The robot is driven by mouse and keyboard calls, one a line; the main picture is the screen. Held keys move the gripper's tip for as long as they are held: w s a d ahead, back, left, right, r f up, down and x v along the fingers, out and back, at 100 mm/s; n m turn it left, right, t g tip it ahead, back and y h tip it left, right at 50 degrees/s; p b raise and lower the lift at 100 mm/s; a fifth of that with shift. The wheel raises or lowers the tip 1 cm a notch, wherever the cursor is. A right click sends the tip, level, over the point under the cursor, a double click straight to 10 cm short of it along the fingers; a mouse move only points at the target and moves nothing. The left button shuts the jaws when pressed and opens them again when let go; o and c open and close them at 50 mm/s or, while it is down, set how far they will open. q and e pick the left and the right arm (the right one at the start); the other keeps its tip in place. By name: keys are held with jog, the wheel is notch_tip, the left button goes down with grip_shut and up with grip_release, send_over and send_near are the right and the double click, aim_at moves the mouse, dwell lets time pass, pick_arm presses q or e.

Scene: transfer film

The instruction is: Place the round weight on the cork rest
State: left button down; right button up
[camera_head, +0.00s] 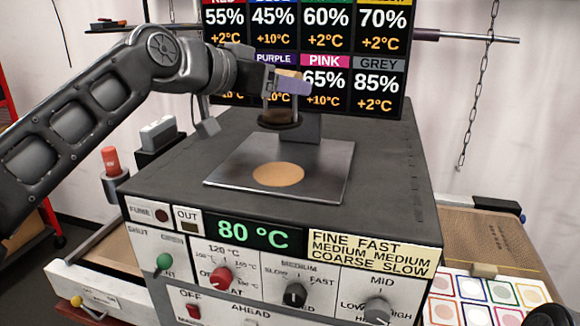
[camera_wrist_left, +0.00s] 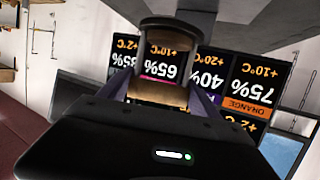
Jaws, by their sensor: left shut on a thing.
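My left gripper (camera_head: 284,90) hangs above the back part of the machine top, shut on the round weight (camera_head: 277,119). The weight shows as a dark round disc below the fingers, with a brownish part above it. In the left wrist view the weight (camera_wrist_left: 165,22) sits between the two fingers, its dark disc at the far end. The cork rest (camera_head: 278,174) is a bare, flat tan disc on a grey metal plate (camera_head: 325,186). The weight is above and behind the cork, apart from it.
A dark machine (camera_head: 385,175) carries the plate, with knobs and an 80 °C display (camera_head: 246,234) on its front. A board of coloured percentages (camera_head: 335,45) stands behind the gripper. A red-topped item (camera_head: 111,160) stands at left. Colour cards (camera_head: 472,290) lie at lower right.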

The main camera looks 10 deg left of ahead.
aim_at(275, 115)
pick_arm(q)
jog(key=shift+s+r, duration=0.1)
jog(key=shift+r, duration=0.05)
jog(key=shift+f, duration=2.95)
notch_tip(275, 115, down, 4)
jog(key=shift+r, duration=0.15)
jog(key=shift+f, duration=0.2)
jog(key=shift+f, duration=0.15)
jog(key=c, duration=0.6)
grip_release()
jog(key=shift+f, duration=0.2)
jog(key=o, duration=0.5)
jog(key=shift+c, duration=0.2)
